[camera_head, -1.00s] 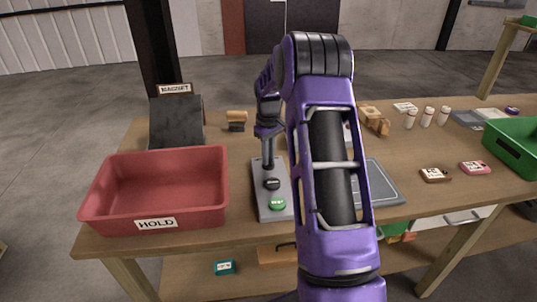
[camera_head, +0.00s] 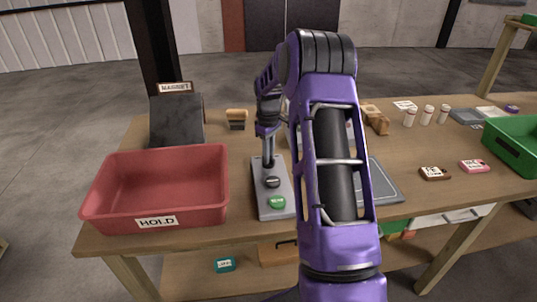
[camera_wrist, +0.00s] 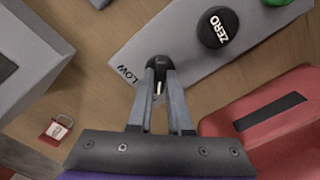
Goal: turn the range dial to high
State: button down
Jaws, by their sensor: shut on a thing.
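The grey control panel (camera_head: 262,209) lies on the table just right of the red bin, under my arm. In the wrist view the panel (camera_wrist: 180,45) carries a dark range dial (camera_wrist: 155,64) with a pale pointer, and the word LOW is printed beside it. My gripper (camera_wrist: 158,75) is shut on the dial from above; its fingers hide part of it. In the head view my gripper (camera_head: 268,160) is at the panel's far end. A black ZERO button (camera_wrist: 217,28) and a green button (camera_head: 277,202) sit further along the panel. No HIGH label is visible.
A red HOLD bin (camera_head: 155,222) stands close on the left, with a dark MAGNET block (camera_head: 177,120) behind it. A red padlock-like item (camera_wrist: 56,130) lies near the panel. A green bin (camera_head: 515,150) and several white bottles (camera_head: 427,116) are at right.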

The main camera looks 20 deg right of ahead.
jog(key=c, duration=0.8)
grip_release()
jog(key=shift+c, duration=0.2)
jog(key=shift+r, duration=0.15)
notch_tip(320, 180, up, 17)
jog(key=shift+r, duration=0.1)
